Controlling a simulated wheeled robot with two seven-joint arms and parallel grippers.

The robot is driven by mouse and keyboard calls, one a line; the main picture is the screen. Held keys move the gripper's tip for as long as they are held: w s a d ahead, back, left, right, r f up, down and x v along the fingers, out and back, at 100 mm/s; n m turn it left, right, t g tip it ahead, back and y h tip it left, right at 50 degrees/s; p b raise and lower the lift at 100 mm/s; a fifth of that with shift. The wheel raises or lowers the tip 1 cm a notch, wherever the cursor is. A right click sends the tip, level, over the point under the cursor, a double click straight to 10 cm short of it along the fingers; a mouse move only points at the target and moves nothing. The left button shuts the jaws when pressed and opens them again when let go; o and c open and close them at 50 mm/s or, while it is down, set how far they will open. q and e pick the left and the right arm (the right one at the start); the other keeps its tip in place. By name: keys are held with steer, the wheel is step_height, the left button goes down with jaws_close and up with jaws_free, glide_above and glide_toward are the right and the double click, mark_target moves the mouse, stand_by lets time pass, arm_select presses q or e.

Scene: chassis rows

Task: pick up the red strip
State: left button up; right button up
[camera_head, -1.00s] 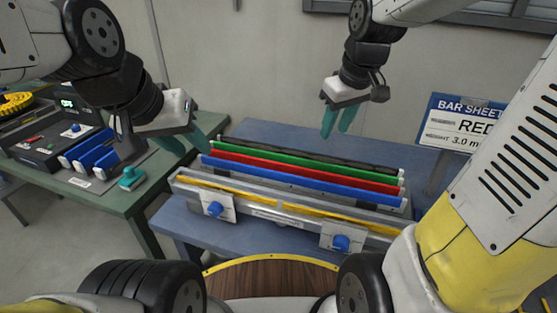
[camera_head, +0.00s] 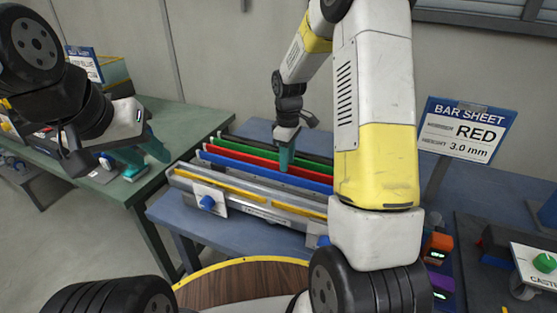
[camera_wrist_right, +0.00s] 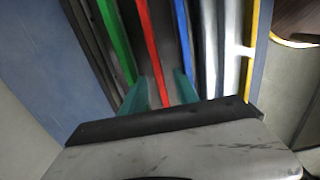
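The red strip (camera_head: 240,155) stands on edge in the rack between a green strip (camera_head: 245,147) and a blue strip (camera_head: 240,165). My right gripper (camera_head: 286,163) points down over the rack near the strips' middle. In the right wrist view its two teal fingers (camera_wrist_right: 161,88) are apart, one on each side of the red strip (camera_wrist_right: 149,45), with gaps visible. How deep the fingertips reach is unclear. My right arm hides the strips' right ends. My left gripper (camera_head: 146,153) is open and empty, over the green table to the left.
The rack (camera_head: 257,209) sits on a blue table (camera_head: 190,228), with a grey rail and yellow strip in front. A sign (camera_head: 465,129) reading RED 3.0 mm stands at the right. Small devices (camera_head: 440,246) lie on the right. The green table (camera_head: 182,117) is at the left.

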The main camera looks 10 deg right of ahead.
steer(key=f, duration=0.3)
steer(key=shift+s+d+f, duration=0.1)
steer(key=shift+d+f, duration=0.1)
steer(key=shift+f, duration=0.2)
jaws_close()
stand_by(1.1)
